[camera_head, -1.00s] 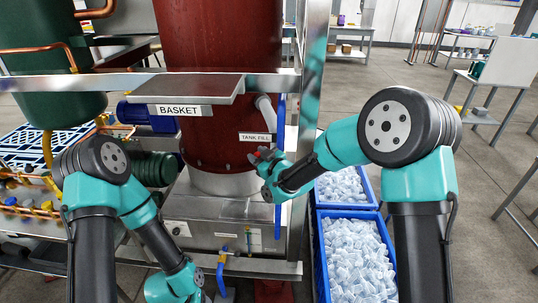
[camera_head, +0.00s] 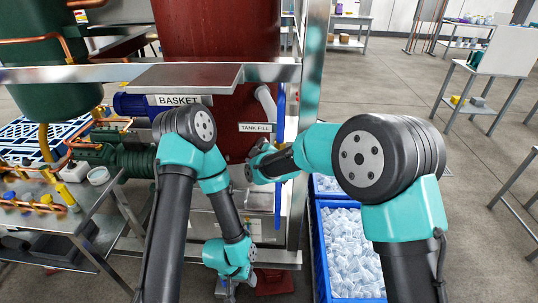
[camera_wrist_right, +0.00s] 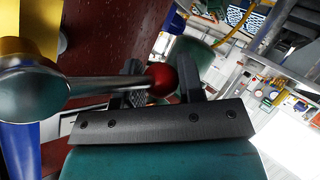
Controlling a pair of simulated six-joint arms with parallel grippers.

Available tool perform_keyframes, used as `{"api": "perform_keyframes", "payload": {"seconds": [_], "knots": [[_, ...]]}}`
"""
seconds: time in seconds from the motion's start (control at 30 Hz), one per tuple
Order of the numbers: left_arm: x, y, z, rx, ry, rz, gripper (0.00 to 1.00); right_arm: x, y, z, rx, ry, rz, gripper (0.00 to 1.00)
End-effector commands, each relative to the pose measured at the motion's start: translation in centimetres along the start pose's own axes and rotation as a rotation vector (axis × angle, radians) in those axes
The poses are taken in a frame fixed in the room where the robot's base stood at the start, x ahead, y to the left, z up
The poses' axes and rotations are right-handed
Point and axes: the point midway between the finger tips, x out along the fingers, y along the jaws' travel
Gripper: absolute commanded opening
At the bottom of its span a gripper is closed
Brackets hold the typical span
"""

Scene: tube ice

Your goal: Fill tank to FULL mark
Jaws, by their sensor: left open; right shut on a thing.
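The red tank (camera_head: 215,110) stands behind the frame, with a "TANK FILL" label (camera_head: 254,127) on its lower right. My right gripper (camera_head: 257,160) is just below that label. In the right wrist view, it (camera_wrist_right: 161,80) is shut on the red knob (camera_wrist_right: 164,79) at the end of a metal valve lever (camera_wrist_right: 107,85). My left gripper (camera_head: 232,286) is open, low in front of the steel base, near the bottom edge; its tips are small and partly hidden. My left arm covers part of the base front. No FULL mark is readable.
Two blue crates of ice tubes (camera_head: 352,250) stand on the floor right of the frame. A "BASKET" shelf (camera_head: 190,76) sits above the left arm. A cluttered steel table (camera_head: 75,215) is on the left. Open floor lies to the right.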

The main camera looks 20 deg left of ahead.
Motion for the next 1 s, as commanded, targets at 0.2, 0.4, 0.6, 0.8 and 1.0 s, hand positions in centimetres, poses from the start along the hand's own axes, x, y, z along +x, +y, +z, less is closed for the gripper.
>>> {"api": "perform_keyframes", "payload": {"seconds": [0.2, 0.4, 0.6, 0.8, 1.0], "knots": [[0.0, -0.01, 0.0, 0.0, 0.0, 0.0, 0.58, 0.37, -1.05, 0.21, -0.005, -0.015, -0.02, 0.0], [0.0, -0.01, 0.0, 0.0, 0.0, 0.0, 0.58, 0.37, -1.06, 0.29, -0.004, -0.016, -0.021, 0.0], [0.0, 0.0, 0.0, 0.0, 0.0, 0.0, 0.58, 0.35, -0.92, 0.29, -0.004, -0.014, -0.018, 0.53], [0.0, 0.0, 0.0, 0.0, 0.0, 0.0, 0.58, 0.29, -0.65, 0.12, -0.006, -0.01, -0.013, 0.58], [0.0, 0.0, 0.0, 0.0, 0.0, 0.0, 0.58, -0.03, -0.49, -0.02, -0.007, -0.008, -0.01, 0.58]]}}
